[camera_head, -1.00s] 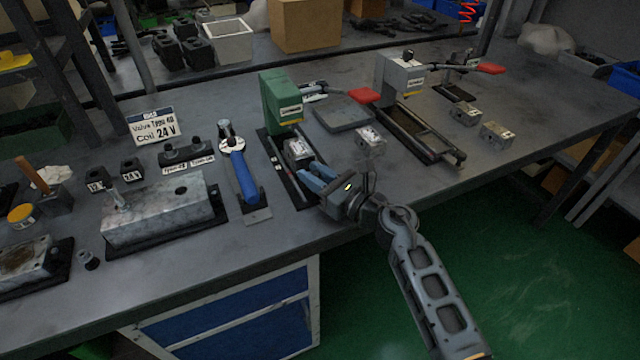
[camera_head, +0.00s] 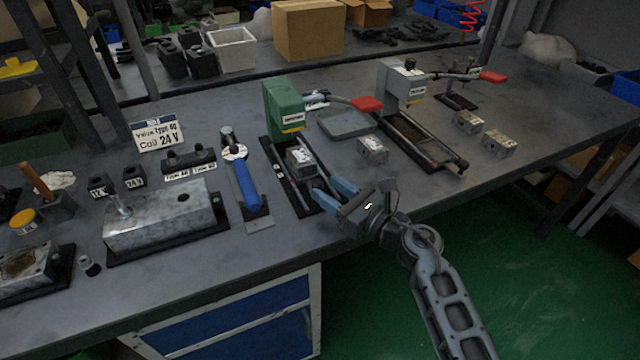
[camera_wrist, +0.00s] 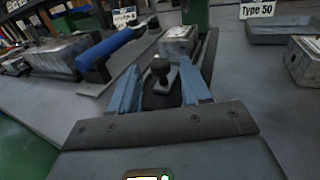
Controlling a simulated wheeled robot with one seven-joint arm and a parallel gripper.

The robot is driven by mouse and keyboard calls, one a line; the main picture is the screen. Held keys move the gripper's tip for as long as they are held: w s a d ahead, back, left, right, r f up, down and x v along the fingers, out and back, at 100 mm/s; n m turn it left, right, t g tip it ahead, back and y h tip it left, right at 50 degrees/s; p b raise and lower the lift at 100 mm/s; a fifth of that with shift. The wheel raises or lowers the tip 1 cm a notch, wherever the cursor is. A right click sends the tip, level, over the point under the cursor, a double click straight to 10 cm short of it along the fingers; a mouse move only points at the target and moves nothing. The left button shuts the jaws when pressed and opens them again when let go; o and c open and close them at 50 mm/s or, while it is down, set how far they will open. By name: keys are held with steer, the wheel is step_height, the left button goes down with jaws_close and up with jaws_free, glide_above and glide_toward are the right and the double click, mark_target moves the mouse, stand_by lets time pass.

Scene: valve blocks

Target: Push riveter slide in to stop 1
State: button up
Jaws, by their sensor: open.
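A green press (camera_head: 284,108) with a red-tipped lever stands on a dark railed base near the table's middle; its label is too small to read. A metal block (camera_head: 301,160) sits on its slide, toward the front; the block also shows in the wrist view (camera_wrist: 178,42). A black ball knob (camera_wrist: 160,64) stands at the slide's front end. My gripper (camera_head: 330,190) is low at the front of this base. In the wrist view, its blue fingers (camera_wrist: 160,88) are open, on either side of the knob. No contact with the knob is clear.
A blue-handled tool (camera_head: 243,184) lies left of the base. A loose metal block (camera_head: 372,150) and a grey tray (camera_head: 345,122) are to its right. A grey press (camera_head: 402,88) with a long railed base stands farther right. The table's front edge passes beneath my gripper.

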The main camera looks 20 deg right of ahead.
steer(key=shift+v, duration=1.8)
steer(key=shift+s+d+r, duration=0.15)
steer(key=shift+s, duration=0.05)
steer(key=shift+c, duration=0.7)
steer(key=s+d+p, duration=0.1)
steer(key=s, duration=0.1)
steer(key=s+d+r+g+p, duration=0.1)
steer(key=s+d+p, duration=0.1)
steer(key=s, duration=0.1)
steer(key=s+d+r+n+g+p, duration=0.1)
steer(key=s+p, duration=0.1)
steer(key=s, duration=0.1)
steer(key=shift+d+r+y, duration=0.15)
steer(key=shift+d+y, duration=0.15)
steer(key=c, duration=0.6)
steer(key=shift+s+d, duration=0.1)
steer(key=shift+s, duration=0.1)
jaws_close()
steer(key=x, duration=0.4)
steer(key=p+x, duration=0.1)
steer(key=x, duration=0.4)
steer(key=p+x, duration=0.1)
steer(key=x, duration=0.4)
steer(key=shift+f, duration=0.25)
steer(key=shift+s, duration=0.1)
